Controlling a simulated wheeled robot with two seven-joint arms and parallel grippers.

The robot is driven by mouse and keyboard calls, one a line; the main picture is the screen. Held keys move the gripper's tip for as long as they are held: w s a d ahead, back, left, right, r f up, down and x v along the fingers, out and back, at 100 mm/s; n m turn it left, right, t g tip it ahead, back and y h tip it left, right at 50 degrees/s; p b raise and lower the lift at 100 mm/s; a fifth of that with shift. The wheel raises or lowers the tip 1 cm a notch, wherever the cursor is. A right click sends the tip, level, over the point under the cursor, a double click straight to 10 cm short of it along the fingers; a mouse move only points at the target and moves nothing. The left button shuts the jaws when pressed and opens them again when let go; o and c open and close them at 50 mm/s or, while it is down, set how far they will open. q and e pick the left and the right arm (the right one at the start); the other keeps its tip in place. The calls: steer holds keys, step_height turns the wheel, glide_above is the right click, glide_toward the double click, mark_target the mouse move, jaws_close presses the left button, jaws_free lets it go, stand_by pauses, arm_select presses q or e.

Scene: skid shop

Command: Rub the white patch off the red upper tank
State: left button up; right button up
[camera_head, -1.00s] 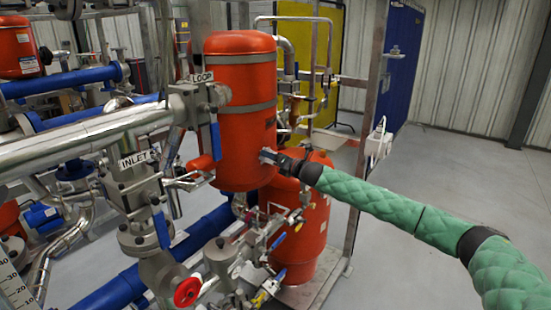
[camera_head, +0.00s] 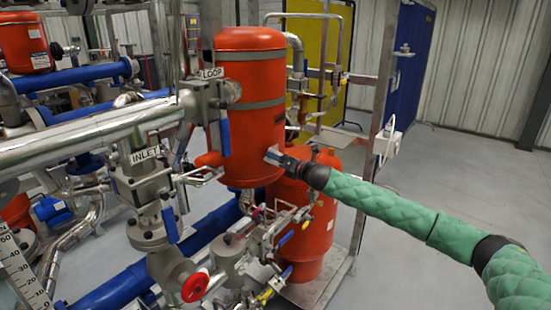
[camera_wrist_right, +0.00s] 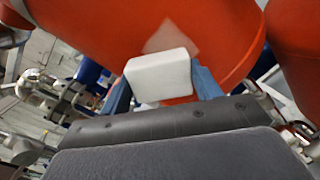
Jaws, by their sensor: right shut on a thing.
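The red upper tank (camera_head: 250,110) stands upright in the middle of the head view, with grey bands round it. It fills the top of the right wrist view (camera_wrist_right: 100,25). A pale, faint white patch (camera_wrist_right: 172,38) shows on the tank in the wrist view, its lower part hidden behind a white block (camera_wrist_right: 158,77). My right gripper (camera_head: 274,156) is at the tank's lower right side. Its blue fingers are shut on the white block, which is at or very near the tank surface; I cannot tell whether it touches. My left gripper is not in view.
A lower red tank (camera_head: 310,220) stands below and right of the upper one. Pipes, valves and a red handwheel (camera_head: 195,287) crowd the left and front. A metal frame post (camera_head: 378,130) stands behind my right arm. Open floor lies at the right.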

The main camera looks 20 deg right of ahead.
steer(key=shift+v, duration=2.05)
steer(key=shift+d, duration=0.15)
steer(key=v, duration=0.2)
steer(key=shift+s+d, duration=0.15)
steer(key=shift+s, duration=0.2)
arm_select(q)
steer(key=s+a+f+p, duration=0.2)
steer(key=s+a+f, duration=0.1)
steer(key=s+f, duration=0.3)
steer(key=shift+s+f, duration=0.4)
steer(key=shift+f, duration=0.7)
arm_select(e)
steer(key=x, duration=0.6)
steer(key=shift+w, duration=0.25)
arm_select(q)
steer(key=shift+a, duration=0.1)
arm_select(e)
steer(key=shift+r, duration=0.1)
